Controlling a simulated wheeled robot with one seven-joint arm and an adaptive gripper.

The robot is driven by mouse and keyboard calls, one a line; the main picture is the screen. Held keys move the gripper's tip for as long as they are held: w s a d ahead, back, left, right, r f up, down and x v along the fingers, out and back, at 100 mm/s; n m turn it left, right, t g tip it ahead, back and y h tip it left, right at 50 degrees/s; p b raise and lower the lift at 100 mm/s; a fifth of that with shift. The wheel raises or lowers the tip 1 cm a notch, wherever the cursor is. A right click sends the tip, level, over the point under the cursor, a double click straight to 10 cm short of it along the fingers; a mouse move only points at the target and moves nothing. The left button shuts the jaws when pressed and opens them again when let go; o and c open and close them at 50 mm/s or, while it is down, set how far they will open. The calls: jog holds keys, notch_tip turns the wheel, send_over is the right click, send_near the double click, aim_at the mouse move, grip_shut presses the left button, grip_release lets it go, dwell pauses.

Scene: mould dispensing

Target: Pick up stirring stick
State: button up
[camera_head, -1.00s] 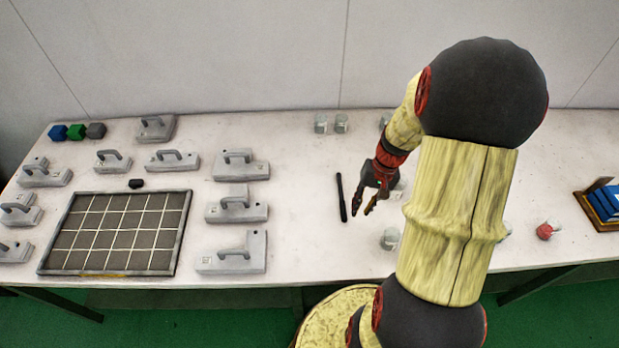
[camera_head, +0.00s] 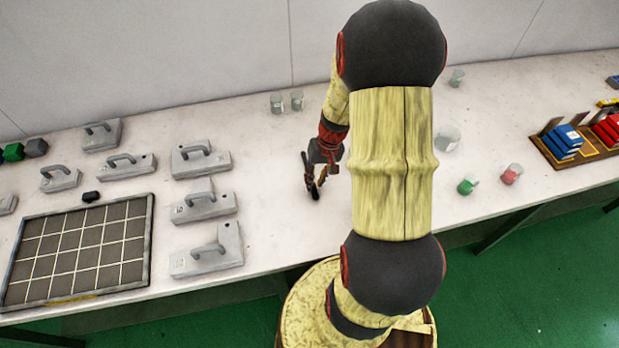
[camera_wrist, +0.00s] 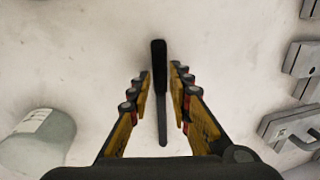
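The stirring stick (camera_wrist: 159,60) is a dark, slim rod with a thicker black end. In the wrist view it lies between the two fingers of my gripper (camera_wrist: 160,92), with a gap on each side. My gripper is open and its black and yellow fingers point at the table around the stick. In the head view my gripper (camera_head: 315,188) is low over the white table, left of my arm. The stick is hard to tell from the dark fingers there.
A glass beaker (camera_wrist: 38,140) stands left of the gripper in the wrist view. Grey handled blocks (camera_head: 208,248) and a gridded tray (camera_head: 150,235) are at left. Beakers with green (camera_head: 467,186) and red (camera_head: 511,174) contents stand at right. Two clear beakers (camera_head: 277,103) are at the back.

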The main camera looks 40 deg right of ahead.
jog(key=shift+w+a+f, duration=0.1)
jog(key=shift+f, duration=0.65)
jog(key=shift+c, duration=0.5)
jog(key=c, duration=0.4)
jog(key=shift+r, duration=0.1)
grip_shut()
